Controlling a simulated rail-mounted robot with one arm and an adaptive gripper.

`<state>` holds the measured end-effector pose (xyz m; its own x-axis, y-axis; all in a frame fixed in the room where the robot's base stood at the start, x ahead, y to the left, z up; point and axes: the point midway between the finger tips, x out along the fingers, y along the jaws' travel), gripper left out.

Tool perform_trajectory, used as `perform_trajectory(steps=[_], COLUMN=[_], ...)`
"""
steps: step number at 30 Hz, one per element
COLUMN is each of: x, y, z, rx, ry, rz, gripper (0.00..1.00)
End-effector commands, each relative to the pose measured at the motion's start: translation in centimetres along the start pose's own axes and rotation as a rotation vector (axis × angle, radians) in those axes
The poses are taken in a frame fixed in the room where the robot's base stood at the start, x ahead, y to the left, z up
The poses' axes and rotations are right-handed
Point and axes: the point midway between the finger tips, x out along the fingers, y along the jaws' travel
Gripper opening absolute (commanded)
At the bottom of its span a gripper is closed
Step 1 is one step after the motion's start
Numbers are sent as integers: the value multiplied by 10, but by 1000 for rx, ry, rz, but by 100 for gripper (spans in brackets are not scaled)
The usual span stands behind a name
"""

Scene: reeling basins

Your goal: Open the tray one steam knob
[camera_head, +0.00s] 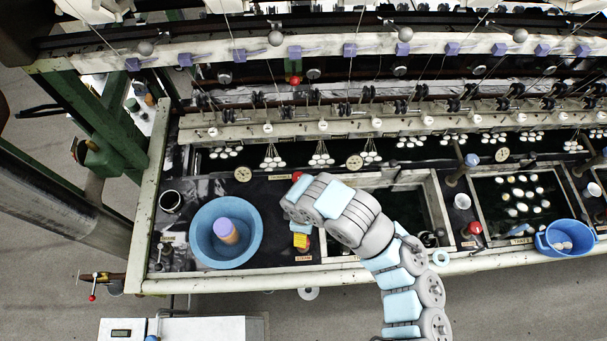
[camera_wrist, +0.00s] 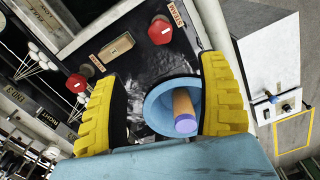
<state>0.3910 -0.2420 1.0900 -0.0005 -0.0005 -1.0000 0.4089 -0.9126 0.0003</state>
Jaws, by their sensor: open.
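A red knob (camera_wrist: 160,30) beside a STEAM label (camera_wrist: 177,13) shows at the top of the wrist view, beyond my fingertips. In the head view this knob (camera_head: 304,245) is partly hidden by my gripper, and a STEAM label (camera_head: 304,258) lies just below it. A second red knob (camera_wrist: 78,82) is at left in the wrist view; it also shows at the edge of my arm in the head view (camera_head: 297,176). My gripper (camera_wrist: 160,68) is open and empty, its yellow fingers spread wide above the panel. Contact with the STEAM knob is not visible.
A blue bowl (camera_head: 204,259) with an orange-and-purple cylinder (camera_head: 226,231) stands left of my gripper. A water basin (camera_head: 405,208) lies to the right, partly behind my arm. Another red knob (camera_head: 475,228) and a blue bucket (camera_head: 566,230) are farther right.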

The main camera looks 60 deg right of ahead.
Motion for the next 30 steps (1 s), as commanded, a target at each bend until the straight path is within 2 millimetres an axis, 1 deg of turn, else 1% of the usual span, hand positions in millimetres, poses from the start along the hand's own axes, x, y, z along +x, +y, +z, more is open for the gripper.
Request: perform_trajectory(steps=[5, 18, 20, 30], x=[19, 93, 97, 141], y=[-1, -2, -2, -2], z=[0, -1, -1, 0], rx=[0, 0, -1, -1], ry=[0, 1, -1, -2], rz=[-4, -3, -5, -4], gripper=[74, 74, 74, 74])
